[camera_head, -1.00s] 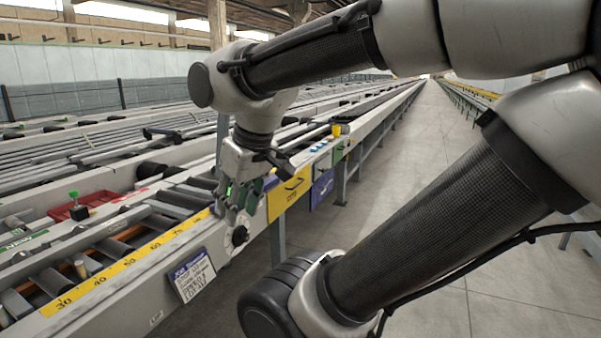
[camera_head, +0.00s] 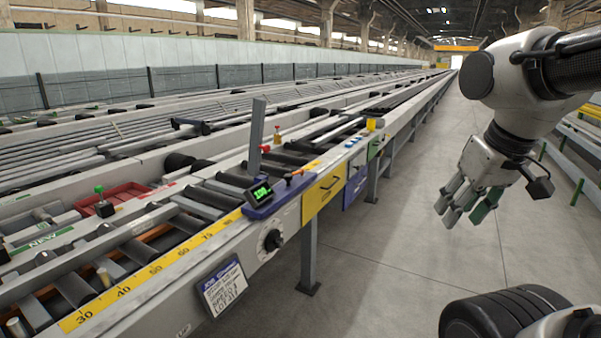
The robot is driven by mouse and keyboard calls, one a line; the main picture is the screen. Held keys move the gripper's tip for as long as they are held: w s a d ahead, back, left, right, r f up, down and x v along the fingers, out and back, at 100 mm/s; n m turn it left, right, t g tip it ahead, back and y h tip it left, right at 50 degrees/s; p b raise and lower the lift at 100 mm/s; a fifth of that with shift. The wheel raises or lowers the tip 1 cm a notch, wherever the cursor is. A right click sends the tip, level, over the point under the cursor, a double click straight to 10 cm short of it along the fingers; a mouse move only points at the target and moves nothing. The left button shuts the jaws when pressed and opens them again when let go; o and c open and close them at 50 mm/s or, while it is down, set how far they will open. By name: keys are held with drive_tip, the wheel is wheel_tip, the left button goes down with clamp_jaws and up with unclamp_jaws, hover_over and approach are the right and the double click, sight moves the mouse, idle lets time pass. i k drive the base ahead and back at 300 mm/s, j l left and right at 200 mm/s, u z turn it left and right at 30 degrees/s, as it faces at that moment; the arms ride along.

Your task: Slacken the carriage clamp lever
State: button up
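The blue carriage (camera_head: 276,200) sits on the runout table's near rail, beside the yellow scale. It carries a small display with green digits (camera_head: 261,193) and an upright grey plate (camera_head: 256,135). A small lever with an orange handle (camera_head: 297,173) stands at the carriage's right end and looks like the clamp lever. Its exact clamp position is too small to tell. My gripper (camera_head: 468,208) hangs over the aisle, well to the right of the carriage. Its fingers are apart, with nothing between them.
A black rotary knob (camera_head: 272,241) and a job card (camera_head: 222,287) are on the table's front side. A red tray (camera_head: 112,200) with a green-topped black item lies among the rollers at left. The concrete aisle floor (camera_head: 410,245) is clear beside the table.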

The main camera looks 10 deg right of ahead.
sight(302, 170)
drive_tip(key=i+j+u, duration=0.2)
drive_tip(key=i, duration=0.2)
drive_tip(key=i+u, duration=0.2)
drive_tip(key=i, duration=0.25)
drive_tip(key=j, duration=0.05)
